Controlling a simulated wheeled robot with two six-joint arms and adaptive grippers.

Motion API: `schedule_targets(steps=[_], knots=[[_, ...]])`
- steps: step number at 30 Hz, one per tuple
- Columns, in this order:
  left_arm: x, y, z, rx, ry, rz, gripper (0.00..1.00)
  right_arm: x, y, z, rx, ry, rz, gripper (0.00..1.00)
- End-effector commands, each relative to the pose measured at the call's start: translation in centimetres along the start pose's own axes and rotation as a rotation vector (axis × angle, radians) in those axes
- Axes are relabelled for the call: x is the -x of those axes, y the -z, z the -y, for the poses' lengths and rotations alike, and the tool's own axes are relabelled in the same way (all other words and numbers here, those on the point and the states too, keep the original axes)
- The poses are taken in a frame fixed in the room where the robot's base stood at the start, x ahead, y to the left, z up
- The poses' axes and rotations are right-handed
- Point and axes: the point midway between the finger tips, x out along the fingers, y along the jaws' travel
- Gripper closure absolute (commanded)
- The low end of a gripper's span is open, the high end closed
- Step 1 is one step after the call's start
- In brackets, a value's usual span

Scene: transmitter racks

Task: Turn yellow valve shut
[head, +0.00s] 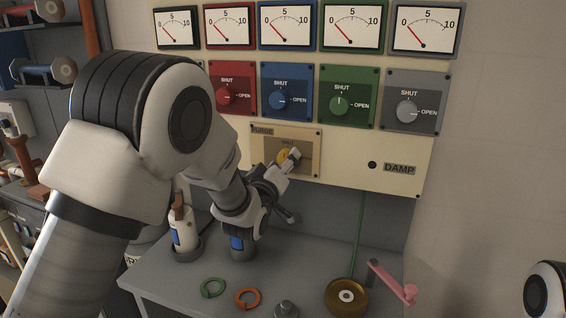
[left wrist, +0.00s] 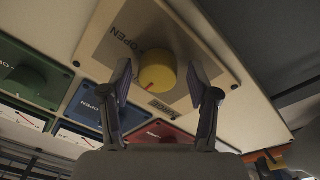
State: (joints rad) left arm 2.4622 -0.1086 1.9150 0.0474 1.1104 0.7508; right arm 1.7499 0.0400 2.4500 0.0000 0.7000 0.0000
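The yellow valve (head: 284,155) is a round knob on a beige PURGE panel (head: 310,165). In the head view my left gripper (head: 291,157) is in front of it and hides much of it. In the left wrist view the yellow valve (left wrist: 157,70) lies between the two spread fingers of my left gripper (left wrist: 160,80), with a narrow gap showing on each side. An OPEN label is beside the knob in that view. My right gripper is not in view.
Red (head: 226,96), blue (head: 279,100), green (head: 339,104) and grey (head: 407,111) valves are above, under several gauges. Below, a bench (head: 200,285) carries a white bottle (head: 182,230), green (head: 212,287) and orange (head: 247,298) rings, a brass disc (head: 332,302) and a pink lever (head: 390,282).

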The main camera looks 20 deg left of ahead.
Motion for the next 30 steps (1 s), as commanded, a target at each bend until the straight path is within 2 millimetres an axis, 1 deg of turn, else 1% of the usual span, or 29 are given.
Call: schedule_targets(steps=[8,11,14,21,24,27,30], knots=[[0.0,0.1,-0.1,-0.001,-0.002,-0.003,0.33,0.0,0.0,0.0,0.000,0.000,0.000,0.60],[0.6,0.1,-0.1,-0.001,-0.002,-0.002,0.33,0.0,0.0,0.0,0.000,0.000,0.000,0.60],[2.2,0.1,-0.1,-0.001,-0.001,-0.002,0.33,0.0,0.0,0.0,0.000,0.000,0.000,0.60],[8.4,0.0,-0.1,-0.002,-0.001,0.000,0.33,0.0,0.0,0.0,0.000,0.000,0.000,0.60],[10.4,0.0,0.0,-0.001,-0.001,0.000,0.33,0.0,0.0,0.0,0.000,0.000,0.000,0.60],[11.6,0.0,0.0,-0.001,-0.001,-0.001,0.33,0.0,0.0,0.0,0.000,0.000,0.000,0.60],[12.0,0.0,0.0,-0.001,-0.002,-0.002,0.33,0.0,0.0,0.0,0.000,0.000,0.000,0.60]])
